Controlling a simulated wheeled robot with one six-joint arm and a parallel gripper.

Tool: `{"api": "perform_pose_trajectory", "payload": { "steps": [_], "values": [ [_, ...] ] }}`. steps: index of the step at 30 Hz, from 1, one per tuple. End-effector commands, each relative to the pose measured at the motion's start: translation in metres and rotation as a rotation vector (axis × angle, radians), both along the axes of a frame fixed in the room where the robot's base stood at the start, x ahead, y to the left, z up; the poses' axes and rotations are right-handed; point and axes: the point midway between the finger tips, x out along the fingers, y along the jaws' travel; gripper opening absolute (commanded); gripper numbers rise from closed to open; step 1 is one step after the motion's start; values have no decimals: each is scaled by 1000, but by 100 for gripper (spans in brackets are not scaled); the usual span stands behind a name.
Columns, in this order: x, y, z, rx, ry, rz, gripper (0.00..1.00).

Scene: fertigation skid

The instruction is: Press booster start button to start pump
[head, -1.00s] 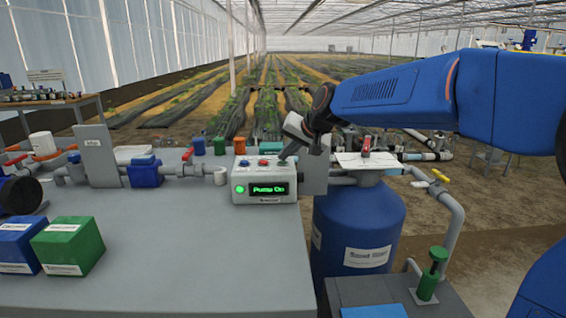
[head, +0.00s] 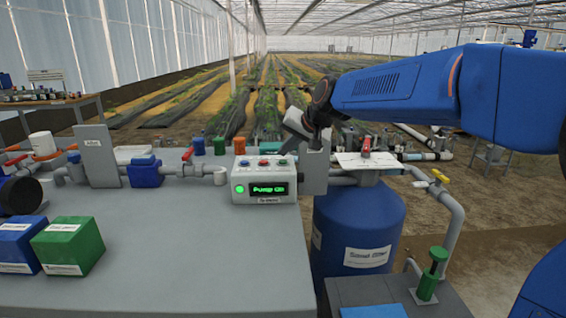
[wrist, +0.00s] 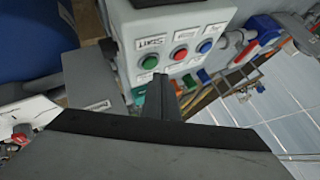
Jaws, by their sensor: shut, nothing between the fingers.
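The pale control box (head: 265,198) stands at the right rear of the bench. Its lit screen (head: 268,189) shows green text that reads as "Pump On", beside a lit green lamp (head: 239,189). On top sit a blue button (head: 244,162), a red button (head: 263,162) and a green button (head: 282,162). In the wrist view the green button (wrist: 150,62) sits beside a label reading "Start", with the red (wrist: 180,52) and blue (wrist: 205,46) ones alongside. My gripper (head: 286,148) is shut and empty, just above the green button and apart from it. Its fingers (wrist: 161,82) also show in the wrist view.
A grey upright plate (head: 314,172) stands right of the box. A blue tank (head: 358,225) with pipework is beyond the bench's right edge. Blue (head: 20,245) and green (head: 68,245) boxes sit at the front left. The bench middle (head: 180,250) is clear.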

Motion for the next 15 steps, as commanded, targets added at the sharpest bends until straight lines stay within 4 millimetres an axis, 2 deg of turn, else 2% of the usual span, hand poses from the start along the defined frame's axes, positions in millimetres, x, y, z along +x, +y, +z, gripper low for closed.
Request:
{"api": "perform_pose_trajectory", "payload": {
  "steps": [8, 15],
  "values": [
    [0, 0, 2, -1, 0, 1, 0],
    [0, 0, 18, -1, -2, 1, 0]
  ]
}}
